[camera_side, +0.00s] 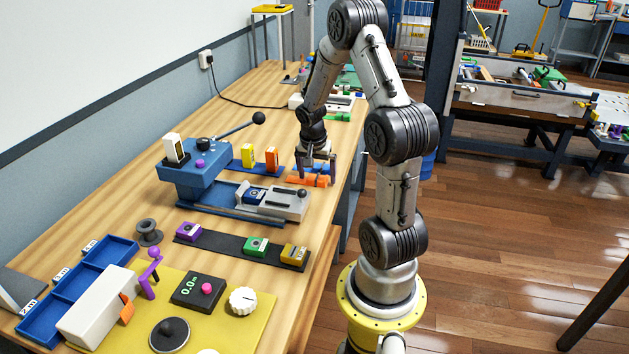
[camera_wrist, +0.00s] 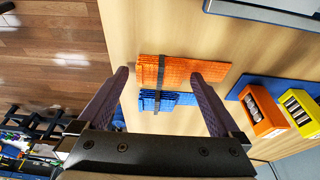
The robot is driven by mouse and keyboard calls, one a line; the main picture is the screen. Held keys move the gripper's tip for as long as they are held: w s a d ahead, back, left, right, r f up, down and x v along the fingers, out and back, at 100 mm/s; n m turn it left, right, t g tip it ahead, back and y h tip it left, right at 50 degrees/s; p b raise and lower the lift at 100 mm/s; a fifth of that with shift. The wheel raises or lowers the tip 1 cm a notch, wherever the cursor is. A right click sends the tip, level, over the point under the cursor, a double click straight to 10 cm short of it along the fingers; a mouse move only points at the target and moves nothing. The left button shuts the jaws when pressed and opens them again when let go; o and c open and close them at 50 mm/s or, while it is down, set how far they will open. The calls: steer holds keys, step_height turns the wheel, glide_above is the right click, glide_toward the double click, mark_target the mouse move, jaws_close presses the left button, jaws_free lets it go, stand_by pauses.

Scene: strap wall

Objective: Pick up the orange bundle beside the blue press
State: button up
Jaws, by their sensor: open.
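The orange bundle (camera_wrist: 185,71) lies flat on the wooden bench with a dark band around it. It also shows in the side view (camera_side: 308,181), low beneath my gripper. A blue bundle (camera_wrist: 163,100) with a dark band lies right beside it in the wrist view. My gripper (camera_side: 317,172) is open and points down over the orange bundle. In the wrist view its two fingers (camera_wrist: 166,80) are spread to either side of the bundles, with nothing gripped. The exact height of the fingertips above the bench is hard to tell. The blue press (camera_side: 195,183) stands to the left of the bundle.
An orange block (camera_side: 272,158) and a yellow block (camera_side: 248,155) stand on a blue strip (camera_wrist: 262,92) near the bundle. The press's long lever (camera_side: 235,130) reaches toward the back. A green item (camera_side: 337,117) lies farther back. The bench's right edge is close to the bundle.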

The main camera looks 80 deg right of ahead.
steer(key=c, duration=1.4)
steer(key=shift+r, duration=0.2)
